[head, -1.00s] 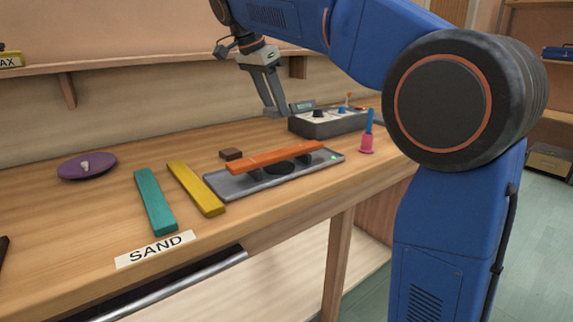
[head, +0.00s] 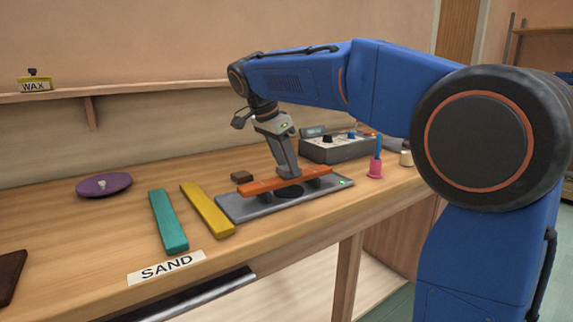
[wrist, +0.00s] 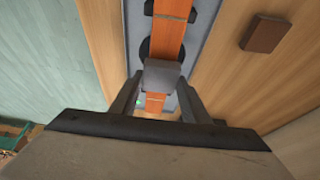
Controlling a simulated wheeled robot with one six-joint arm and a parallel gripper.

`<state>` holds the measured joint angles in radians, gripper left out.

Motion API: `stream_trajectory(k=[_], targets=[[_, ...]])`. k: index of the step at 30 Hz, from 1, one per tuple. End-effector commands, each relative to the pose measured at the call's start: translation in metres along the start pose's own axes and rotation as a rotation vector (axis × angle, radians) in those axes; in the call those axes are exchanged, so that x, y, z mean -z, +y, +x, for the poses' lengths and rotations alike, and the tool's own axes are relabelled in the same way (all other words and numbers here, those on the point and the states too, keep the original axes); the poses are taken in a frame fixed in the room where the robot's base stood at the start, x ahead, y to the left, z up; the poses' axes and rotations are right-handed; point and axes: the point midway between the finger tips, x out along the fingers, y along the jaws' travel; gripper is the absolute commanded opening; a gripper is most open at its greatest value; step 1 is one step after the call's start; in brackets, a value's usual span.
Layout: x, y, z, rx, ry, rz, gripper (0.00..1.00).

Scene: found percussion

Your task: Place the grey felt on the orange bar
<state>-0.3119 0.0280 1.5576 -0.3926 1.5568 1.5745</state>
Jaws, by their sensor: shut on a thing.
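The grey felt (wrist: 160,77) shows in the wrist view as a small grey block between my gripper's two fingers. My gripper (head: 289,174) is shut on it, and in the wrist view the fingers (wrist: 159,88) stand on either side of it. The orange bar (head: 258,186) rests on two dark supports over a grey tray (head: 235,211). In the wrist view the orange bar (wrist: 168,40) runs beneath the felt. My fingertips are right at the bar's top, right of its middle. I cannot tell whether the felt touches the bar.
A brown block (head: 242,176) lies behind the bar. Yellow (head: 207,208) and teal (head: 168,219) bars lie to the left, with a purple disc (head: 104,185) beyond. A control box (head: 340,148) and pink-based mallet (head: 375,168) stand to the right. A SAND label (head: 166,267) is at the front edge.

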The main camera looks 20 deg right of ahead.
Motion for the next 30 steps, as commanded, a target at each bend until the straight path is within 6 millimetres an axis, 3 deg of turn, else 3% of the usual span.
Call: stream_trajectory(k=[12,13,15,25,30], targets=[[-0.002,0.0,0.006,0.0,0.0,0.0,0.21],[-0.002,0.0,0.005,0.001,0.0,0.0,0.49],[-0.002,0.0,0.005,0.001,0.0,0.0,0.61],[-0.001,0.0,0.003,0.001,0.0,0.0,0.61],[-0.002,-0.001,-0.014,0.003,0.0,-0.001,0.61]])
